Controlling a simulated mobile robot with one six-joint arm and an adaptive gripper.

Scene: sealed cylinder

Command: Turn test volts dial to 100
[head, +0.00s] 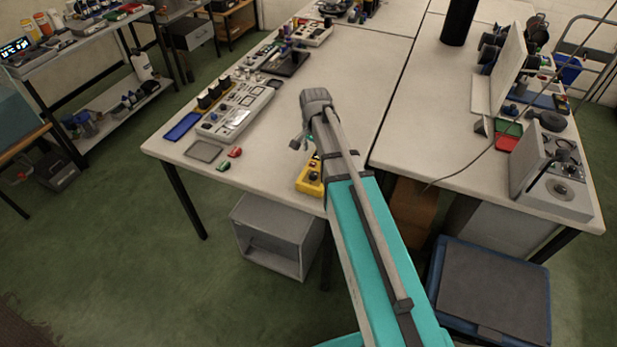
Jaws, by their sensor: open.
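My gripper (300,141) is small in the head view, at the end of my teal arm. It hangs over the front part of the left white table (265,170), with no object seen between its fingers, and it looks open. No dial marked test volts can be read at this size. A grey box with a round dial and knobs (556,185) stands on the right table, well apart from my gripper. A long grey panel with small controls (236,113) lies on the left table, to the left of my gripper. I cannot tell which one carries the dial.
A yellow box (309,180) sits at the left table's front edge, partly hidden by my arm. A red button (235,152), a grey tray (203,151) and a blue tray (182,126) lie nearby. A cable (470,160) crosses the right table (420,135). Green floor is clear at front left.

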